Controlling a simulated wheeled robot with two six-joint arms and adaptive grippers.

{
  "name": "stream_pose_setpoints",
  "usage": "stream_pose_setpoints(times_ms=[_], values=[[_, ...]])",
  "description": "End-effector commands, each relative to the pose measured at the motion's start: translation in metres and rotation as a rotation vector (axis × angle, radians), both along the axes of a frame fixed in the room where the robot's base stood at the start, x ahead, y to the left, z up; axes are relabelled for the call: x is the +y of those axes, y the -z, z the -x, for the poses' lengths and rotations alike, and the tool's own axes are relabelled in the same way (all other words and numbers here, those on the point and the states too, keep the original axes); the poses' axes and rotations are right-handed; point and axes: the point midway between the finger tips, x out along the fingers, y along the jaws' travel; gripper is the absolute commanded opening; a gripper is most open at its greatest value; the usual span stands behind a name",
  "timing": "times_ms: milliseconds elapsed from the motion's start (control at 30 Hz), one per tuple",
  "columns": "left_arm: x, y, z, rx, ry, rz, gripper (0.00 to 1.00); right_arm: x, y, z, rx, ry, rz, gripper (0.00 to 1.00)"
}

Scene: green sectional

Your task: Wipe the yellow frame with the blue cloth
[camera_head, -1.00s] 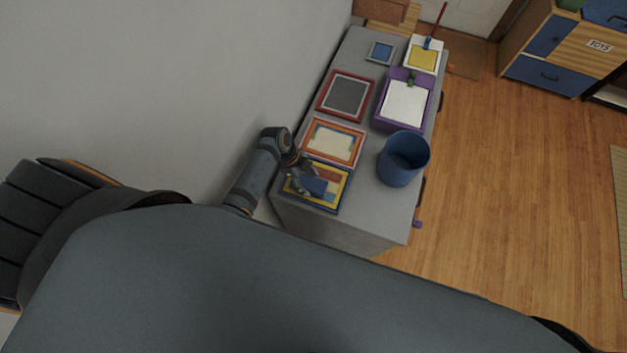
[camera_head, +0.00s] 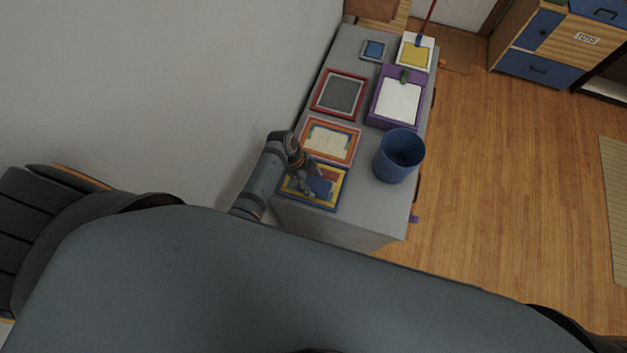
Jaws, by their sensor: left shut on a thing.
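The yellow frame (camera_head: 331,203), with a blue outer edge, lies flat at the near end of the grey cabinet top. My left gripper (camera_head: 310,180) is over this frame, shut on the blue cloth (camera_head: 322,184). The cloth covers part of the frame's middle. It looks to be on or just above the surface; contact is too small to tell. My right gripper is not in view.
A blue bin (camera_head: 399,158) stands right of the frames. A wall borders the cabinet's left side; wooden floor is open at right.

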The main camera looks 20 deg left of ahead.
Motion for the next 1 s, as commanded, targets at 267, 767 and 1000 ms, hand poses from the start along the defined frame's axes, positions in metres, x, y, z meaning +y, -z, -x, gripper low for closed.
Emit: stream_pose_setpoints(times_ms=[267,767,1000], values=[[0.027,0.001,-0.001,0.0,-0.001,-0.002,0.34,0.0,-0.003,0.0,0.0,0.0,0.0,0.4],[0.031,0.001,-0.002,-0.002,0.001,-0.01,0.34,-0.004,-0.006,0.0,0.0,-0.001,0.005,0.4],[0.016,0.002,-0.001,-0.001,0.0,-0.005,0.34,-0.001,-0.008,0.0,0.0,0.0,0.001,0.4]])
